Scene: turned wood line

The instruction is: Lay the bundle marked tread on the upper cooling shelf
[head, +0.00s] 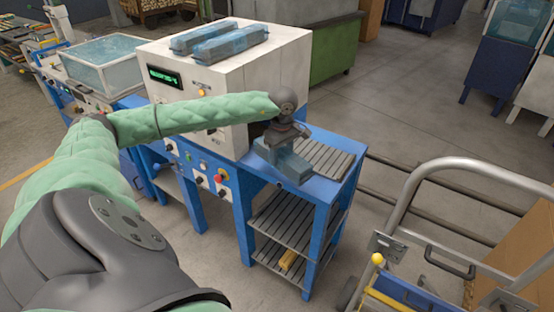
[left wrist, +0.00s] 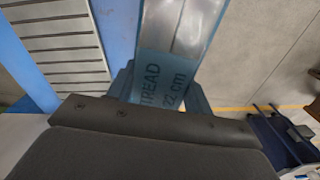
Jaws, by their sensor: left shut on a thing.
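My left gripper (head: 281,143) is shut on a bundle in blue wrap (head: 285,164), over the slatted top of the blue rack. In the left wrist view the bundle (left wrist: 168,78) carries the print "TREAD 22 cm", partly covered by my gripper. I cannot tell whether the bundle touches the slatted top (head: 332,162). Below that top, the rack has an upper slatted shelf (head: 283,220), which looks empty where it shows, and a lower one (head: 272,247). My right gripper is out of view.
A white machine (head: 285,62) stands beside the rack, with two blue-wrapped bundles (head: 220,40) on its roof. A yellowish wooden piece (head: 288,260) lies on the lower shelf. A cart with a grey rail (head: 470,165) stands at right. Open floor lies between cart and rack.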

